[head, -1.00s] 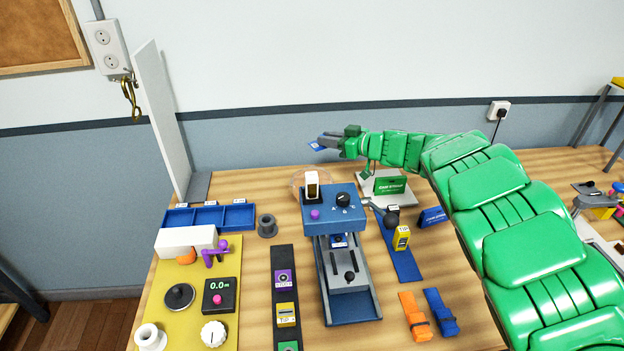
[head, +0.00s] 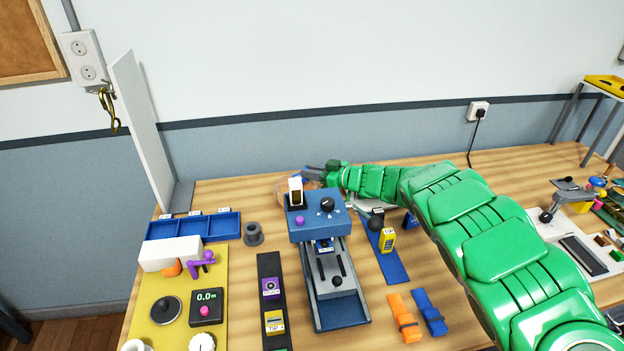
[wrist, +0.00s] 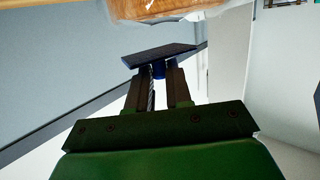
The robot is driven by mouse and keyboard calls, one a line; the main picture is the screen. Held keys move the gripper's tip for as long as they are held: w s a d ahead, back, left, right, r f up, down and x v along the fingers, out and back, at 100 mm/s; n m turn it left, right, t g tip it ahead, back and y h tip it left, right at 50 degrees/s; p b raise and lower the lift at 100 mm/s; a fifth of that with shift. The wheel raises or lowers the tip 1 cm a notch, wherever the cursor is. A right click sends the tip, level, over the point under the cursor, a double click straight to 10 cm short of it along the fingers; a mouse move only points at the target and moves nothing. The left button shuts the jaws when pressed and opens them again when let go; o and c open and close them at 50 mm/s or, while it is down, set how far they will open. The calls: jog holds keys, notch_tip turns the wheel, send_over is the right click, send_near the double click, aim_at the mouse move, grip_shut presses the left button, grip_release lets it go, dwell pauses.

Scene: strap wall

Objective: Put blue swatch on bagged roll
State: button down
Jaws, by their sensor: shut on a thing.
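The blue swatch is a flat, dark blue plate in the wrist view (wrist: 160,54), held by a small blue tab between my fingers. My gripper (wrist: 158,76) is shut on it. In the head view my gripper (head: 309,170) is low behind the blue machine, and only a bit of the swatch (head: 304,179) shows there. The bagged roll, in a clear wrinkled bag, shows at the top of the wrist view (wrist: 170,10), just beyond the swatch. In the head view it is mostly hidden behind the machine. I cannot tell whether swatch and bag touch.
The blue machine (head: 318,229) with its knob stands in front of my gripper. A grey spool (head: 253,234) and a blue tray (head: 193,227) are to the left. A yellow tagged block (head: 387,241) is to the right. The wall is close behind.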

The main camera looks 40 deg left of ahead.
jog(key=shift+f, duration=1.35)
jog(key=c, duration=1)
grip_release()
jog(key=shift+f, duration=0.1)
jog(key=shift+c, duration=0.2)
jog(key=v, duration=0.5)
jog(key=shift+w+d, duration=0.1)
jog(key=shift+d, duration=0.05)
notch_tip(320, 180, up, 7)
